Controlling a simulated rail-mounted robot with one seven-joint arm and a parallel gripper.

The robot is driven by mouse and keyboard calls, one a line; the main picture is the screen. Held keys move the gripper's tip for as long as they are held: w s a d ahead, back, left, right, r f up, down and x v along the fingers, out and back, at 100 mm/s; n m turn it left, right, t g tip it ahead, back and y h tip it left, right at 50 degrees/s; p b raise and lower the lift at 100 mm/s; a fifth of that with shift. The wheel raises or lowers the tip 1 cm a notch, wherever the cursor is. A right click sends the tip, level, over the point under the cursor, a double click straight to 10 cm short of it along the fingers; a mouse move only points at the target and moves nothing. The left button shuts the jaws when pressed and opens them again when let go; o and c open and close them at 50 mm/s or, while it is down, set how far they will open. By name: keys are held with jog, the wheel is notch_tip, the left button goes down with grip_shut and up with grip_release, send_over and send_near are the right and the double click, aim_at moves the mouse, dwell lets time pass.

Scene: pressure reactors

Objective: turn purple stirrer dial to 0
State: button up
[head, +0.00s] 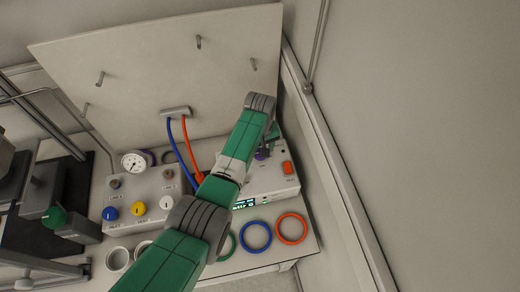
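The purple stirrer dial (261,155) is a small purple patch on the white control box (270,182), right of my forearm. Most of it is hidden by my arm and gripper, so its pointer and scale cannot be read. My gripper (266,147) points down from the wrist, over or right beside the dial. Its fingers are small and dark here. I cannot tell whether they touch the dial, or are open or shut.
An orange-red switch (287,168) and a lit display (244,204) are on the same box. Green, blue (255,237) and orange (291,228) rings lie in front. A second box (140,195) with knobs and a gauge (133,162) stands left. A wall closes the right side.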

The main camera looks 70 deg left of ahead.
notch_tip(320, 180, up, 7)
jog(key=shift+f+p, duration=0.1)
jog(key=shift+p, duration=0.45)
